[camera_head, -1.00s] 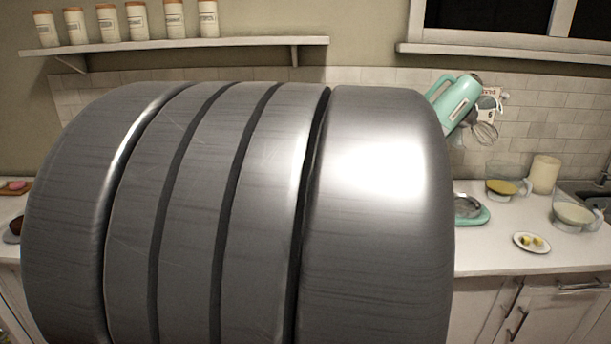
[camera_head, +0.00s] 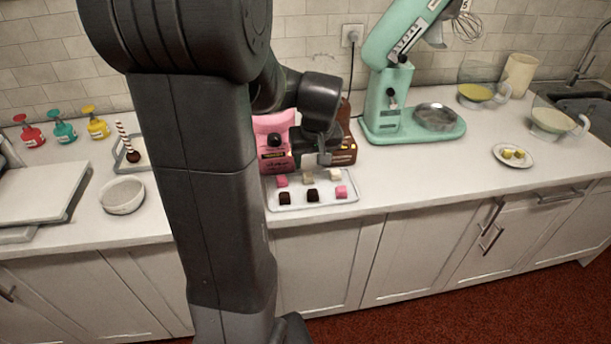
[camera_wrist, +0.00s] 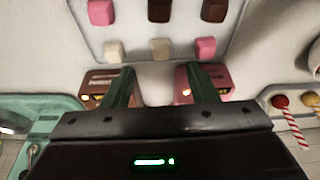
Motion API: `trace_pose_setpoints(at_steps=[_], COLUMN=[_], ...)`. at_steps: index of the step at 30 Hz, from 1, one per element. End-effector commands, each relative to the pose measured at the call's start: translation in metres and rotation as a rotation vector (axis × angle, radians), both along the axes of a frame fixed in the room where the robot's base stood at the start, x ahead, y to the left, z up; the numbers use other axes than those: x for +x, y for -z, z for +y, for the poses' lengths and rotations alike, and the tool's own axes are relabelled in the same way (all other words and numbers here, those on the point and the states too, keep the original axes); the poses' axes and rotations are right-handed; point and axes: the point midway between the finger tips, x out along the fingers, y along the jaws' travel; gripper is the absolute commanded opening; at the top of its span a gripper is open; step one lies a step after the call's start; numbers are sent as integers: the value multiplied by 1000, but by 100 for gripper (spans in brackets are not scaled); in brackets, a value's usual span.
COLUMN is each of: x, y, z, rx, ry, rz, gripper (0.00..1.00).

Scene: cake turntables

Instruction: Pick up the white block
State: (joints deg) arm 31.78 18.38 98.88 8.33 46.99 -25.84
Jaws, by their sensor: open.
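Two whitish blocks are on a tray (camera_head: 328,202). The middle one of the back row (camera_head: 307,178) also shows in the wrist view (camera_wrist: 160,48), just ahead of the gap between my fingers. The other white block (camera_head: 335,174) is at the right in the head view and at the left in the wrist view (camera_wrist: 113,51). My gripper (camera_wrist: 158,70) is open and empty, its two fingers apart. In the head view my gripper (camera_head: 323,159) hangs above the back of the tray, partly hidden by the wrist.
Pink blocks (camera_head: 341,191) and dark brown blocks (camera_head: 313,195) share the tray. A pink machine (camera_head: 272,128) and a brown one (camera_head: 346,150) stand close behind it. A mint mixer (camera_head: 385,100) is at right.

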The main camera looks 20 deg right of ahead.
Motion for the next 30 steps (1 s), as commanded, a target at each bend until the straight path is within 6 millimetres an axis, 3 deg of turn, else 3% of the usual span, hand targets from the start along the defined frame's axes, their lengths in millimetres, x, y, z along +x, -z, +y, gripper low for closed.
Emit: trace_pose_setpoints(at_steps=[3, 11, 21, 30], x=[6, 11, 30, 33], y=[17, 31, 66, 74], z=[-1, -2, -5, -5], rx=[1, 0, 2, 0], ry=[0, 0, 1, 1], rz=[2, 1, 2, -1], gripper=[53, 53, 53, 53])
